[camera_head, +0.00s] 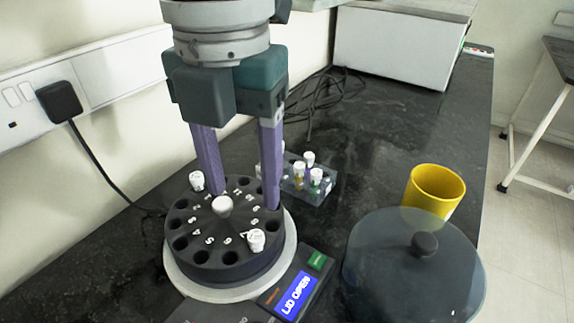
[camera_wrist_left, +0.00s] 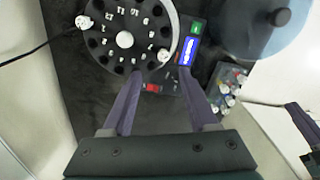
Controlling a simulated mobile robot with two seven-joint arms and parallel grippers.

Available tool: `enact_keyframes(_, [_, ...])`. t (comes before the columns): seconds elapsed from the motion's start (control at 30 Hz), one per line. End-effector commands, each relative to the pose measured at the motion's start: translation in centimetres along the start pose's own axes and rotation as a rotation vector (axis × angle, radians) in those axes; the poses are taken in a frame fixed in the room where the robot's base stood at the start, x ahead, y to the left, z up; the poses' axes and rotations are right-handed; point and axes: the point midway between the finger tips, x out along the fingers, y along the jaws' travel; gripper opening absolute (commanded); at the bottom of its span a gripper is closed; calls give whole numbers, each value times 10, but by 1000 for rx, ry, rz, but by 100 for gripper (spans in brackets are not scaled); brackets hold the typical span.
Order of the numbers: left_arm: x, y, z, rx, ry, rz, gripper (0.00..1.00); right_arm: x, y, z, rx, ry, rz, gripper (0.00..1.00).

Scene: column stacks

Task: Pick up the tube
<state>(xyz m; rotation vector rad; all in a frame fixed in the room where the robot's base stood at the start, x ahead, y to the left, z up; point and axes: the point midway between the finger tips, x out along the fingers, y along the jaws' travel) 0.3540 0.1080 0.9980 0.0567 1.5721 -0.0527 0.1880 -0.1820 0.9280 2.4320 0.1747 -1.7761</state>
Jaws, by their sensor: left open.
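My left gripper (camera_head: 240,200) hangs above the dark centrifuge rotor (camera_head: 204,258), open, with its two purple fingers apart and nothing between them. Two white-capped tubes sit in the rotor: one at the far left rim (camera_head: 197,181), one at the near right (camera_head: 256,241). Both also show in the left wrist view (camera_wrist_left: 83,22) (camera_wrist_left: 163,55). The second is close to the space between the fingertips (camera_wrist_left: 158,74) there. Behind the rotor, a clear rack (camera_head: 303,193) holds several capped tubes (camera_head: 308,158).
The centrifuge screen (camera_head: 298,294) reads "LID OPEN". A round translucent lid (camera_head: 410,275) with a dark knob lies at the right. A yellow cup (camera_head: 434,190) stands behind it. Black cables (camera_head: 325,95) lie at the back. The dark bench is clear around the rack.

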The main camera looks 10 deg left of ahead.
Motion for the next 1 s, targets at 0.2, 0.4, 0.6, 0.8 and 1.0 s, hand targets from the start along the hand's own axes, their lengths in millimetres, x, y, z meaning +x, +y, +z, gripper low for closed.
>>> enact_keyframes(0.2, [27, -1, -1, -1, 2, -1, 59, 1, 2, -2, -3, 6, 7, 0])
enact_keyframes(0.4, [53, -5, -3, -1, 4, -1, 59, 2, 2, -1, -3, 6, 6, 0])
enact_keyframes(0.6, [78, -6, -3, -1, 1, -1, 59, 5, 2, 0, -2, 6, 5, 0])
enact_keyframes(0.8, [80, -6, -2, 0, -2, -1, 59, 5, 0, 0, 2, 5, 1, 0])
enact_keyframes(1.0, [79, -6, -2, -1, -2, -1, 44, 5, 0, 0, 3, 4, -1, 0])
